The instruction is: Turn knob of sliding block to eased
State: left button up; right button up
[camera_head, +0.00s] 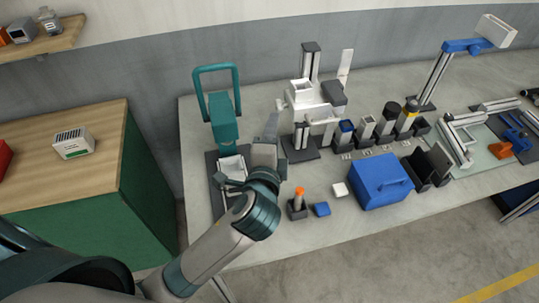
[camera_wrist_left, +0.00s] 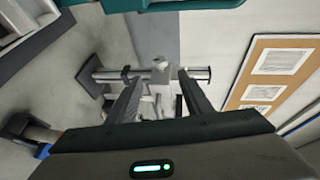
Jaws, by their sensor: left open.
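A stand with a silver column (camera_head: 308,64), a white block and a grey box stands on the bench in the head view. In the left wrist view its rail (camera_wrist_left: 108,75) runs sideways, with a pale sliding block (camera_wrist_left: 160,73) on it. White parts below the block are small and partly hidden by my fingers; I cannot make out the knob or its setting. My left gripper (camera_wrist_left: 159,77) is open, its two dark fingers pointing toward the block with a gap between them. Its wrist, in the head view, is left of the stand. My right gripper is not in view.
A teal machine (camera_head: 223,120) with a loop handle stands beside my left arm. Right of the stand are several small holders and a blue box (camera_head: 380,182). An orange-topped item (camera_head: 298,203) sits near the front. The bench front edge has bare room.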

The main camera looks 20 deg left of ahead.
pick_arm(q)
jog(key=v, duration=0.6)
jog(key=shift+s+r, duration=0.15)
jog(key=shift+s, duration=0.2)
jog(key=shift+d, duration=0.1)
